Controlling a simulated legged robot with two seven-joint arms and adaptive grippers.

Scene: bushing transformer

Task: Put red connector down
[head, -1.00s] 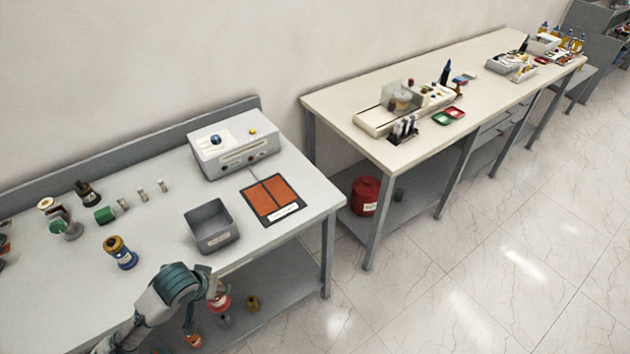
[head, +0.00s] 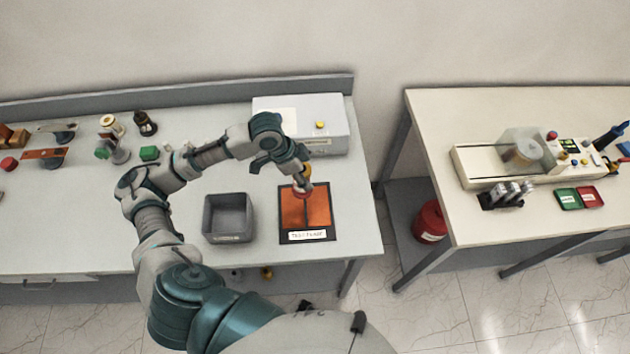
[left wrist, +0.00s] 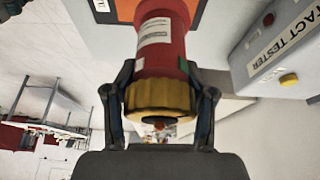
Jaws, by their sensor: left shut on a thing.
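The red connector (left wrist: 162,50) has a red body with white labels and a yellow ribbed collar. In the left wrist view my left gripper (left wrist: 160,100) is shut on it, with one finger on each side of the collar. In the head view the left gripper (head: 303,180) is over the upper part of the orange test mat (head: 318,210), and a bit of red shows below the fingers. Whether the connector touches the mat is hard to tell. My right gripper is not in view.
A grey open bin (head: 228,218) stands left of the mat. The contact tester box (head: 330,128) stands behind it. Several connectors, including a green one (head: 149,153), are at the left of the table. A second table (head: 500,120) stands to the right.

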